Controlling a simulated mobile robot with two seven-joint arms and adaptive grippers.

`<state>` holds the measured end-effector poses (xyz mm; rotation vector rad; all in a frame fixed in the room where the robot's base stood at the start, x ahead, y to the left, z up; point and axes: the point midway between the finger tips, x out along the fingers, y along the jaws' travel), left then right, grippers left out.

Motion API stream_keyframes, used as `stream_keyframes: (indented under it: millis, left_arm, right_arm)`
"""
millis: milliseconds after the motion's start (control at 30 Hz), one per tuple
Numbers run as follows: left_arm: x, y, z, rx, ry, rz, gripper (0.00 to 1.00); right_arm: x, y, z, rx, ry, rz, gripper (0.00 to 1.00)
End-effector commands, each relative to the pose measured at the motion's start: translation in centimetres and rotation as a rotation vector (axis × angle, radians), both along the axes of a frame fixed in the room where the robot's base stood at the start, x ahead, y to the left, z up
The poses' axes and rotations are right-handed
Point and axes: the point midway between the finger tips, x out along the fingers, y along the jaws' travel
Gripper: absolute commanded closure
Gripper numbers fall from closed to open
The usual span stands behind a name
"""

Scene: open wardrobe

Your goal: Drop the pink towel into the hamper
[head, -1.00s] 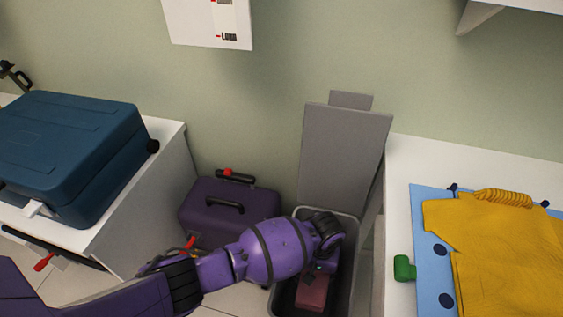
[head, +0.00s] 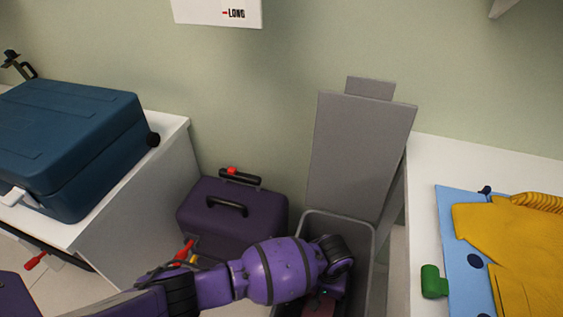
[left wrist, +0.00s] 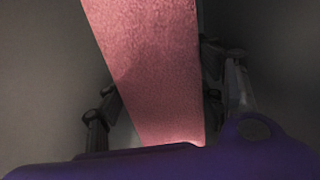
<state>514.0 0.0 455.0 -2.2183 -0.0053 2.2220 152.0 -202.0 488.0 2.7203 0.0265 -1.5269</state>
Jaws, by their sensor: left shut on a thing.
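The grey hamper (head: 366,262) stands on the floor with its lid (head: 358,155) raised against the wall. My left arm reaches into it from the left, and the gripper end is down inside the opening. The pink towel (left wrist: 150,70) fills the middle of the left wrist view, between the fingers of my left gripper (left wrist: 165,105), which is shut on it. In the head view a small part of the towel (head: 318,303) shows below the wrist, inside the hamper walls. The hamper bottom is hidden by my arm. My right gripper is not in view.
A purple case (head: 235,218) stands on the floor left of the hamper. A blue suitcase (head: 70,140) lies on a white cabinet at left. At right, a white counter (head: 425,170) holds a yellow garment (head: 510,245) on a blue board and a green object (head: 433,282).

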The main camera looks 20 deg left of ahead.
Motion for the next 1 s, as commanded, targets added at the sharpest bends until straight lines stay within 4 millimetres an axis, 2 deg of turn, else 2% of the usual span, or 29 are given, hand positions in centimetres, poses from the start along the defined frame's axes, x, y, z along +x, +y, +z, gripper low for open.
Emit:
stream_keyframes:
  millis: [300, 1000]
  left_arm:
    - [0.4, -0.2, 0.3, -0.002, -0.008, -0.002, 0.52]
    - [0.4, -0.2, -0.7, -0.002, -0.007, -0.002, 0.52]
  right_arm:
    - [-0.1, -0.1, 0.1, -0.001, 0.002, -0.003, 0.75]
    - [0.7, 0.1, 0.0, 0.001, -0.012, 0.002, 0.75]
